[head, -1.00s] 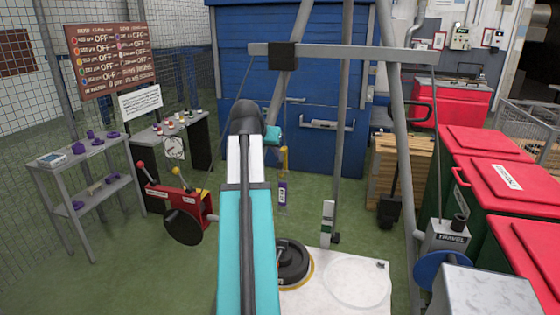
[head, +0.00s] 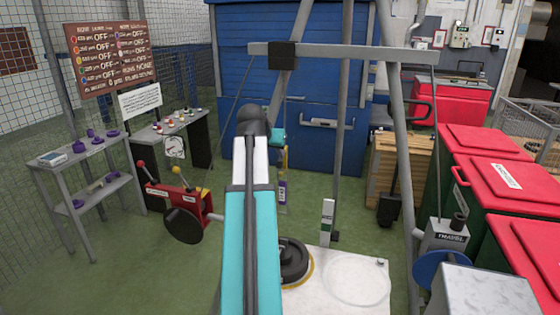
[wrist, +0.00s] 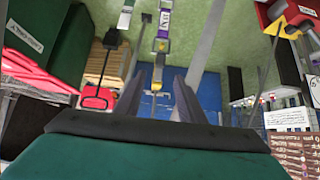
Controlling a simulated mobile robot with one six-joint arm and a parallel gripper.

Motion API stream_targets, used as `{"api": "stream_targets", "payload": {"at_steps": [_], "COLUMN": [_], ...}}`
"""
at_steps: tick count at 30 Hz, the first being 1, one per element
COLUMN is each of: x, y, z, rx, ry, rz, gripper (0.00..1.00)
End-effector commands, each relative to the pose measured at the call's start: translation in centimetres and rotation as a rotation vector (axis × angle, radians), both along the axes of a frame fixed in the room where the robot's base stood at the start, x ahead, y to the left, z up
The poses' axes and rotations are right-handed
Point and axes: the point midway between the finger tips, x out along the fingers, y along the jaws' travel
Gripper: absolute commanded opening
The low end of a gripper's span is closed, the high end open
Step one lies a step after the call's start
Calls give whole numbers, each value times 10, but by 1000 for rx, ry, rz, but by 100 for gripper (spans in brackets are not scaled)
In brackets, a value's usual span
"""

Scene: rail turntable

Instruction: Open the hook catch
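A hanging catch with a yellow upper part (head: 285,158) and a purple-labelled lower part (head: 282,191) hangs just beyond my arm in the head view. I take it for the hook catch. The wrist view shows it upside down, with the purple label (wrist: 163,28) above and the yellow part (wrist: 157,78) lower. My gripper (wrist: 158,84) is open; its two dark fingers stand apart, with the yellow part showing between them. I cannot tell whether it is within their reach. In the head view the fingers are hidden behind my arm.
A grey overhead beam (head: 350,53) and slanted poles (head: 398,130) stand close by. A white plate with a black weight (head: 292,262) lies below. A red lever box (head: 184,205) is at left; red-lidded bins (head: 500,182) are at right.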

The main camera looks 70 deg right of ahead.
Motion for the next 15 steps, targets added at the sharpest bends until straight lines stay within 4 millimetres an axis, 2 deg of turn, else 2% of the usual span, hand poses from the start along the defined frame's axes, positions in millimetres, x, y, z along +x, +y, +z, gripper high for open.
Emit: {"api": "stream_targets", "payload": {"at_steps": [15], "x": [2], "y": [-41], "z": [-39], "rx": [1], "ry": [1], "rz": [-1], "gripper": [36]}}
